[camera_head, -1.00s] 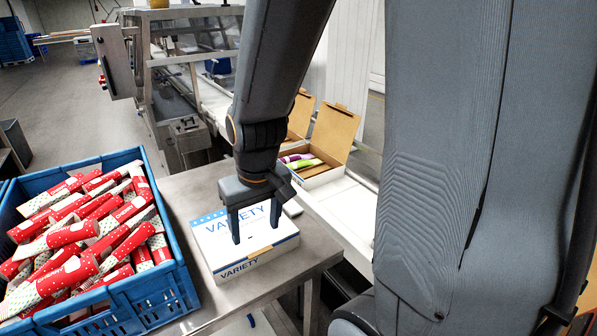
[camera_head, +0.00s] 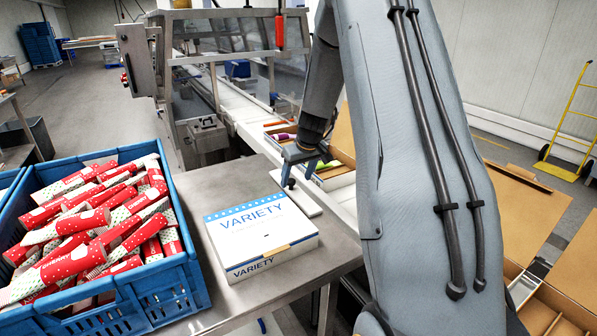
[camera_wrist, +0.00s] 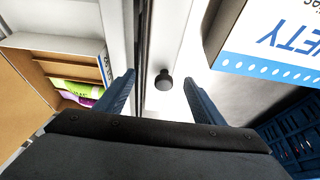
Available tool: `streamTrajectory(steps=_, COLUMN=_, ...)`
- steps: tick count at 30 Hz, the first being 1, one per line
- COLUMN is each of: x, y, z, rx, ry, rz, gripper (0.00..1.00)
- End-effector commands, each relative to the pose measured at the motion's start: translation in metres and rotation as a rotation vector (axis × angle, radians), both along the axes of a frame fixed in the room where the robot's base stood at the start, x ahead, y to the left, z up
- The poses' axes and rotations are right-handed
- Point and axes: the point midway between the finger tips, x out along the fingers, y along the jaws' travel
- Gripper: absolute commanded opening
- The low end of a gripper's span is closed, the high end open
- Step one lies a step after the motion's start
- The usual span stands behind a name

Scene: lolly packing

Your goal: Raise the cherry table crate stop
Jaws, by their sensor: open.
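A small black knob (camera_wrist: 164,79) stands on a white plate (camera_wrist: 172,40) in the wrist view; it may be the crate stop's handle, but no label shows. In the head view the white plate (camera_head: 304,207) lies at the table's edge beside the conveyor, and the knob (camera_head: 291,184) shows by my fingers. My gripper (camera_head: 298,178) is open and empty, pointing down over it. In the wrist view the knob lies between the two blue fingers of my gripper (camera_wrist: 160,77), with space on both sides. I cannot tell its exact height below the fingertips.
A closed VARIETY box (camera_head: 262,250) sits on the steel table (camera_head: 225,175), close to the plate. A blue crate (camera_head: 150,298) of red cherry rolls stands left. An open carton (camera_head: 340,178) with purple and green items sits on the conveyor (camera_head: 245,118) beyond my gripper.

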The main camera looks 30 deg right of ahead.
Motion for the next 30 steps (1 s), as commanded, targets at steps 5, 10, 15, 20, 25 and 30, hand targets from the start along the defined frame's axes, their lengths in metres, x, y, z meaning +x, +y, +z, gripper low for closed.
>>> streamTrajectory(steps=5, x=0.009, y=0.001, z=-0.023, rx=0.001, ry=0.002, rz=-0.001, gripper=0.62)
streamTrajectory(steps=10, x=0.015, y=0.001, z=-0.037, rx=0.0, ry=0.001, rz=0.0, gripper=0.62)
streamTrajectory(steps=15, x=0.017, y=0.001, z=-0.042, rx=0.0, ry=0.0, rz=-0.001, gripper=0.62)
streamTrajectory(steps=20, x=0.017, y=0.001, z=-0.042, rx=0.0, ry=0.0, rz=-0.001, gripper=0.62)
streamTrajectory(steps=25, x=0.017, y=0.001, z=-0.042, rx=0.0, ry=0.0, rz=0.0, gripper=0.46)
streamTrajectory(steps=30, x=0.017, y=0.001, z=-0.042, rx=0.0, ry=0.0, rz=0.0, gripper=0.17)
